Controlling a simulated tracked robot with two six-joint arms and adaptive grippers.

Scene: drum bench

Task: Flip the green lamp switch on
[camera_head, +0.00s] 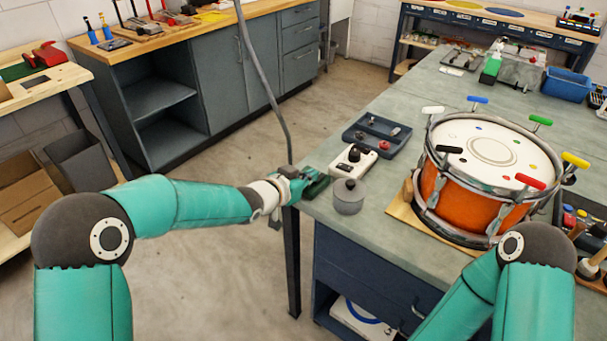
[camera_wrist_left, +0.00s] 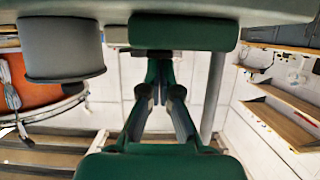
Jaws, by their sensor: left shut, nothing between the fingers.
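A green lamp base (camera_head: 316,183) sits at the left corner of the grey bench. The lamp's thin grey pole (camera_head: 262,75) rises beside it. In the left wrist view, which is upside down, the green base (camera_wrist_left: 184,32) is at the top and the pole (camera_wrist_left: 214,90) is right of centre. A small dark part (camera_wrist_left: 150,53) by the base may be the switch; its position is unclear. My left gripper (camera_head: 294,183) is shut and empty, right at the base. Its fingers (camera_wrist_left: 161,82) point toward it; I cannot tell whether they touch. My right gripper is out of view.
A grey lidded pot (camera_head: 348,196) stands just right of the lamp base. A white box with a black knob (camera_head: 354,162) and a dark blue tray (camera_head: 377,135) are behind it. An orange drum (camera_head: 465,196) stands further right. Open floor lies left of the bench.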

